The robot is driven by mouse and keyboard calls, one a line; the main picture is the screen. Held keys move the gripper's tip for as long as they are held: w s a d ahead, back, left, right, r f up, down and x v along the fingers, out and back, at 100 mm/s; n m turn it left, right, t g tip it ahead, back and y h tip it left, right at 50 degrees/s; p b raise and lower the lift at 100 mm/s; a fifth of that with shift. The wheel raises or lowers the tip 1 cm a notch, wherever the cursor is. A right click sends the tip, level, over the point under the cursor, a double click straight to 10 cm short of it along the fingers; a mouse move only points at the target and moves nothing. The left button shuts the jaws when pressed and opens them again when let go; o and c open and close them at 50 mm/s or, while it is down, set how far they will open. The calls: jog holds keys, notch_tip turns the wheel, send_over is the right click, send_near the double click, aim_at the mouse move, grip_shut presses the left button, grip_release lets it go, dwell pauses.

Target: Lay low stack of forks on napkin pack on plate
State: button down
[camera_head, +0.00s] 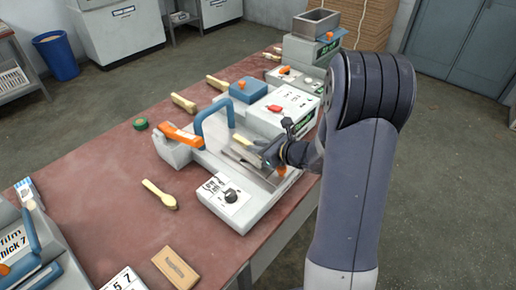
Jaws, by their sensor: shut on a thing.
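A blue-handled press (228,195) stands in the middle of the red table, with a grey metal plate (262,183) on its bed. My gripper (268,157) reaches in from the right, low over the plate. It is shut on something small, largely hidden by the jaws. A thin tan piece (243,140) shows just left of the jaws and looks like the low stack of forks. A pale flat thing (238,156) below it may be the napkin pack. I cannot tell whether the two touch.
The press's blue handle (199,125) arches up left of my gripper. Light wooden bundles (183,103) (217,83) lie behind.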

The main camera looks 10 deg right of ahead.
jog(key=shift+f, duration=0.3)
jog(key=shift+f, duration=0.15)
jog(key=c, duration=1.4)
grip_release()
jog(key=shift+r, duration=0.3)
jog(key=v, duration=1.2)
jog(key=shift+s+f, duration=0.1)
jog(key=shift+f, duration=0.1)
